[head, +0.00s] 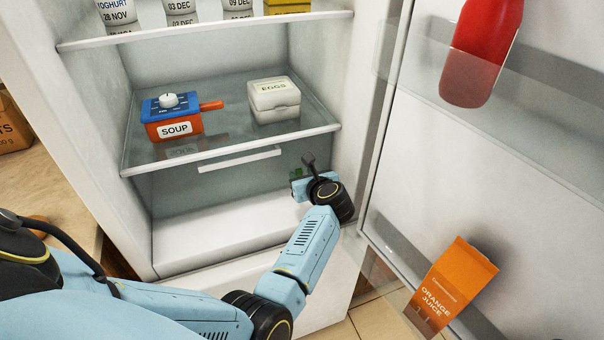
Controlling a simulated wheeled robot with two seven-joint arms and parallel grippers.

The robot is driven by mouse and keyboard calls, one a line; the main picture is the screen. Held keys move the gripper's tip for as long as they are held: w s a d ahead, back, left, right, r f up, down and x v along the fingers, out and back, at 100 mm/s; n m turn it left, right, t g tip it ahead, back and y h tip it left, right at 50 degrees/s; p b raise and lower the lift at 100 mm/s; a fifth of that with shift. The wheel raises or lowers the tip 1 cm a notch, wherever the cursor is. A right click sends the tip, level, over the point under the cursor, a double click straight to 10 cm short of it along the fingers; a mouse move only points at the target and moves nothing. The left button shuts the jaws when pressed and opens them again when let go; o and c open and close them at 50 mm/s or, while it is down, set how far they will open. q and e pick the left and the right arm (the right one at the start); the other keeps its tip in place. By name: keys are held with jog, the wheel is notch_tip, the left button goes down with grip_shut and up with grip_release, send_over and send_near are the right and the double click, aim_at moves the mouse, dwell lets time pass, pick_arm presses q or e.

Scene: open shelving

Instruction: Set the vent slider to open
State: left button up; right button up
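My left gripper (299,183) is inside the open fridge, low at the right, below the glass shelf. Its fingers are small and mostly hidden behind my wrist, so I cannot tell whether it is open or shut. A small green patch (296,174) shows right at the gripper; it may be part of the vent slider, but its shape and setting are hidden. A pale horizontal bar (240,159) runs just under the shelf's front edge, left of the gripper and apart from it. My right gripper is not in view.
Yoghurt cups (117,11) stand above. The open door at right holds a red bottle (480,50) and orange juice (450,287). The compartment floor (215,238) is bare.

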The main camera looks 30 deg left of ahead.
pick_arm(q)
jog(key=shift+s+d, duration=0.3)
jog(key=shift+s, duration=0.15)
jog(key=p+v, duration=0.1)
jog(key=v, duration=0.4)
jog(key=shift+s+d+r, duration=0.1)
jog(key=shift+s, duration=0.05)
jog(key=shift+d, duration=0.15)
jog(key=shift+d+r, duration=0.1)
jog(key=shift+d, duration=0.05)
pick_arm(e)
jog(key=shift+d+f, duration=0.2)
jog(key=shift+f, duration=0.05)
